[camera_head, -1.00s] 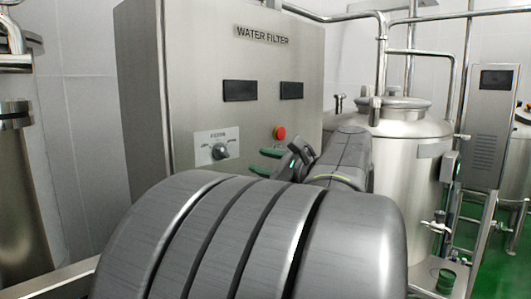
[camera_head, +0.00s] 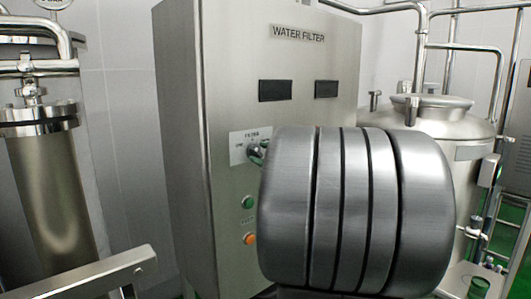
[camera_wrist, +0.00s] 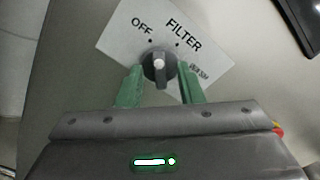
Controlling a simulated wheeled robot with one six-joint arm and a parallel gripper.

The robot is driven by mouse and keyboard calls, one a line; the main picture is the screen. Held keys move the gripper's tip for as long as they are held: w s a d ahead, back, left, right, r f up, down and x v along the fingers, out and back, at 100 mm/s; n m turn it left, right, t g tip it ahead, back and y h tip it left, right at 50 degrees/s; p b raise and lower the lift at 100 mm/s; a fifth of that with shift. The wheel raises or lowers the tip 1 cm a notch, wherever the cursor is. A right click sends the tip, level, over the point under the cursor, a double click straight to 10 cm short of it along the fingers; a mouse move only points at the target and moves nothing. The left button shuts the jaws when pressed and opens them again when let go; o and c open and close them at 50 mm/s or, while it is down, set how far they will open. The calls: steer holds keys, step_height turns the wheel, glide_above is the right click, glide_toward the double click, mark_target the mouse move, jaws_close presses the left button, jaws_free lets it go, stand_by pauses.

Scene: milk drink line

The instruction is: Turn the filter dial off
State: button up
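The filter dial (camera_wrist: 159,67) is a dark round knob with a light pointer line, on a white plate (camera_wrist: 207,62) marked FILTER and OFF. In the wrist view its pointer runs roughly up and down the picture, and the OFF mark is to its upper left. My gripper (camera_wrist: 158,80) has green fingers, one on each side of the dial, apart with the dial between them. I cannot tell whether either finger touches it. In the head view the dial (camera_head: 257,152) is partly hidden behind my arm, which also hides my gripper.
The dial is on the steel water filter cabinet (camera_head: 225,90), with two dark displays above it. A green button (camera_head: 248,202) and an orange button (camera_head: 250,239) are below the plate. A steel tank (camera_head: 440,120) stands at the right and a metal rail (camera_head: 95,275) at the lower left.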

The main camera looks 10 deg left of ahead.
jaws_close()
steer(key=shift+f+b, duration=0.15)
steer(key=shift+b, duration=0.2)
steer(key=shift+f+n+b, duration=0.15)
steer(key=shift+n+b, duration=0.65)
steer(key=shift+b, duration=0.3)
steer(key=shift+n+b, duration=0.8)
steer(key=shift+b, duration=0.35)
steer(key=shift+r, duration=0.2)
